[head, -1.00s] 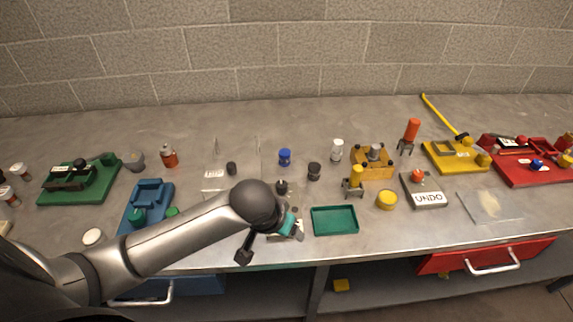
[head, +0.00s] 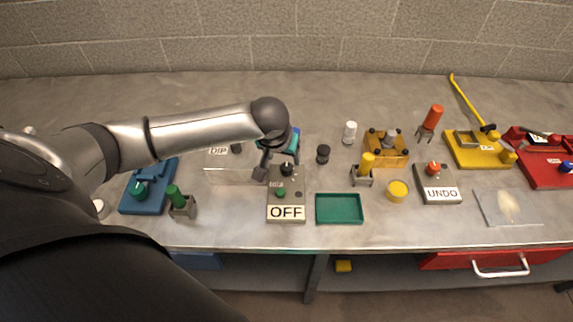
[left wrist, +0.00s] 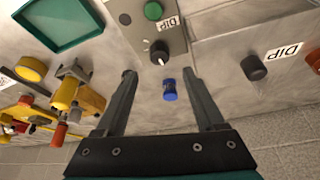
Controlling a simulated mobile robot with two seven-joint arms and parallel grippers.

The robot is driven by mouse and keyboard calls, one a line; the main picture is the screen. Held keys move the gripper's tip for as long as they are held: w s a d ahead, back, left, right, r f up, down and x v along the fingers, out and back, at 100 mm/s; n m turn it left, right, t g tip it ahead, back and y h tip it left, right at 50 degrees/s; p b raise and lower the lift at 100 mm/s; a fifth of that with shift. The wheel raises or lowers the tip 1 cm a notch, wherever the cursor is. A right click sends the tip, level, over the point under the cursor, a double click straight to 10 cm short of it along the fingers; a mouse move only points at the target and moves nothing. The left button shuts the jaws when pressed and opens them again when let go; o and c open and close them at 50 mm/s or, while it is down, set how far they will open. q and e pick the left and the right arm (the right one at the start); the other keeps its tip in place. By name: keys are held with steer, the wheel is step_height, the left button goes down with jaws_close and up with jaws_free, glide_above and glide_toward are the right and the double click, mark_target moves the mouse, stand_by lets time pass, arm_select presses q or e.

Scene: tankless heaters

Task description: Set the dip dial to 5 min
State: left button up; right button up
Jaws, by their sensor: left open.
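A grey control box carries a black dial (head: 287,169) with a white pointer, a green button (head: 281,193) and an OFF sign (head: 286,213). My left gripper (head: 279,163) is open and empty above the back end of the box. In the left wrist view, the open fingers (left wrist: 159,73) appear on either side of a line just short of the dial, apart from it. My right gripper is not in view.
A blue-capped jar (left wrist: 169,90) stands behind the box, between the fingers in the wrist view. A second DIP-labelled fixture with a black knob (left wrist: 254,68) is beside it. A green tray (head: 339,209) and yellow fixture (head: 386,150) stand to the right.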

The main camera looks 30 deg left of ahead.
mark_target(287, 166)
arm_select(q)
steer(key=b+x, duration=0.1)
steer(key=x, duration=0.6)
steer(key=shift+w+f, duration=0.1)
steer(key=shift+c, duration=0.2)
jaws_close()
stand_by(0.4)
